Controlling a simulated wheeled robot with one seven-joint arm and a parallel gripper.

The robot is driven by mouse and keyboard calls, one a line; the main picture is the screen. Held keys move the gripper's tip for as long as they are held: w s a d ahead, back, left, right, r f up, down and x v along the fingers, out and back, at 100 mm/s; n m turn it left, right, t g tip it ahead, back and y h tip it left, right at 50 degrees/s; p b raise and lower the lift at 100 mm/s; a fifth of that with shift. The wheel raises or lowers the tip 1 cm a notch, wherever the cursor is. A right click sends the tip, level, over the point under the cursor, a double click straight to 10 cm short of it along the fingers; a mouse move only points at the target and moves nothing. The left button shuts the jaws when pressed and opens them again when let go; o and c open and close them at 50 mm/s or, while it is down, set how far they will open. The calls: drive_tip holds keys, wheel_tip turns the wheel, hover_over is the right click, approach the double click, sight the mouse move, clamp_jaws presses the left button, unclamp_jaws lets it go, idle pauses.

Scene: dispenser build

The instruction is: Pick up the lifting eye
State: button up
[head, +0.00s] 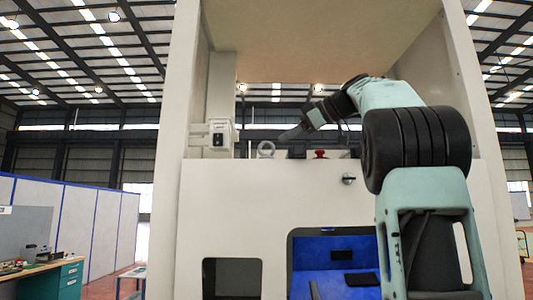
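The lifting eye (266,148) is a small pale grey ring standing upright on the ledge of the white dispenser cabinet (240,190). My arm reaches in from the right, and my gripper (284,135) points left, a little above and to the right of the ring in the picture. It looks apart from the ring, but depth is hard to judge. The gripper is small and seen from the side, so the gap between its fingers does not show. The foot of the ring is hidden by the cabinet's front edge.
A white box unit (213,139) sits left of the ring. A red knob (320,154) and dark parts stand to its right. Cabinet side posts (180,120) and an overhead panel (320,45) frame the space. A blue-lined opening (310,250) is below.

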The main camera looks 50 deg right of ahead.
sight(271, 143)
drive_tip(key=w+p, duration=0.1)
drive_tip(key=w, duration=0.1)
drive_tip(key=w+p, duration=0.2)
drive_tip(key=shift+a+f, duration=0.15)
drive_tip(key=shift+w+f, duration=0.3)
drive_tip(key=shift+w, duration=0.05)
clamp_jaws()
wheel_tip(271, 143, up, 10)
drive_tip(key=p, duration=0.2)
drive_tip(key=c, duration=0.8)
unclamp_jaws()
drive_tip(key=shift+a+r, duration=0.1)
clamp_jaws()
